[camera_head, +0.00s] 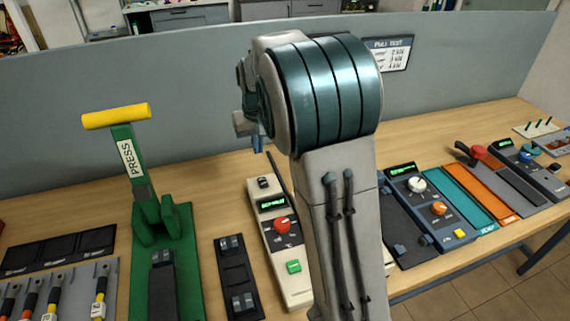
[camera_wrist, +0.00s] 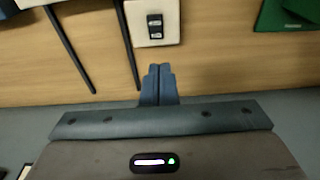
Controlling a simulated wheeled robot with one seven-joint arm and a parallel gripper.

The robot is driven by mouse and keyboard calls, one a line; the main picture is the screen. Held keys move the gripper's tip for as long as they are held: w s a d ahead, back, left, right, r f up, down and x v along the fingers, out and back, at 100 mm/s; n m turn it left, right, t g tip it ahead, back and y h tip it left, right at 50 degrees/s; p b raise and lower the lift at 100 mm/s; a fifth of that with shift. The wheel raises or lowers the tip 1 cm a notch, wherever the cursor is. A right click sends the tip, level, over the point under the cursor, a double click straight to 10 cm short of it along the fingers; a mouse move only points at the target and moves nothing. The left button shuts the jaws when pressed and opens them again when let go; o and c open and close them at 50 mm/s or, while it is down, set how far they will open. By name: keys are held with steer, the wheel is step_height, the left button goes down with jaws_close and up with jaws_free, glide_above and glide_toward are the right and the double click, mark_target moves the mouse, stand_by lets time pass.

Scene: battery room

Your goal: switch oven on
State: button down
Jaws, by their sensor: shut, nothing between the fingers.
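The likely oven unit is a cream box (camera_head: 258,222) on the table, left of my arm. It has a green-lit display (camera_head: 271,203), a red knob (camera_head: 282,226), a green button (camera_head: 293,267) and a black rocker switch (camera_head: 263,183) at its far end. In the wrist view, the same switch (camera_wrist: 155,26) shows on the cream end (camera_wrist: 140,38) at the top. My gripper (camera_wrist: 157,70) is shut and empty, its blue fingertips just below the switch in that picture. In the head view, my gripper (camera_head: 257,148) is partly hidden behind my arm. I cannot tell whether the fingertips touch anything.
A green press (camera_head: 175,255) with a yellow handle (camera_head: 116,116) stands to the left. A black switch block (camera_head: 238,280) lies between it and the cream box. A dark blue unit (camera_head: 430,215) is to the right. A grey partition (camera_head: 190,95) rises behind the table.

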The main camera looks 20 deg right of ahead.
steer(key=s+r+t+p, duration=0.1)
steer(key=s+r+p, duration=0.1)
steer(key=s+r, duration=0.5)
steer(key=s+r+p, duration=0.2)
steer(key=s+r, duration=0.1)
steer(key=s, duration=0.9)
steer(key=s+f, duration=0.3)
steer(key=s, duration=0.6)
steer(key=shift+s+d+t, duration=0.3)
steer(key=shift+d+t, duration=0.05)
steer(key=shift+t, duration=0.05)
steer(key=shift+f, duration=0.1)
